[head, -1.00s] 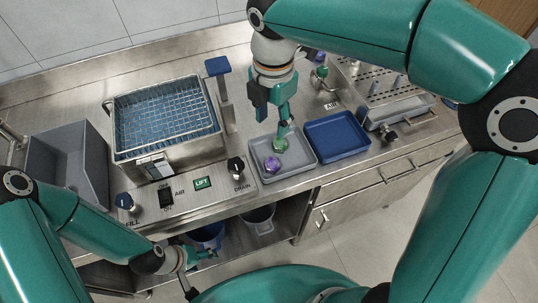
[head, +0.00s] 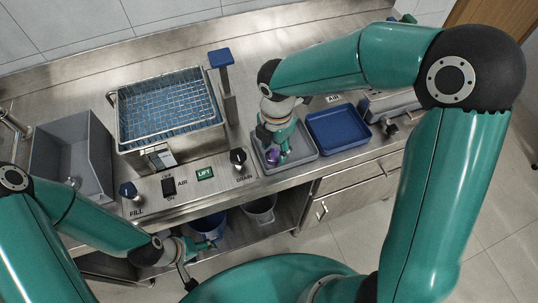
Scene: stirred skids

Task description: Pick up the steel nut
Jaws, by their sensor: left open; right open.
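I cannot make out a steel-coloured nut for certain. A small purple piece (head: 272,156) lies in the grey tray (head: 311,152) on the bench. My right gripper (head: 279,157) is low over this tray, fingers pointing down, open, right at the purple piece. I cannot tell whether a finger touches it. The gripper and wrist hide much of the tray's inside, where a green piece is not clearly visible. My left gripper (head: 208,247) is open and empty, low in front of the bench by the lower shelf, far from the tray.
A blue tray (head: 338,134) stands right of the grey tray. To the left are a wash tank with a wire basket (head: 168,108), a blue-topped post (head: 221,58), a control panel with knobs (head: 186,182) and a grey bin (head: 71,152). Buckets (head: 261,208) stand underneath.

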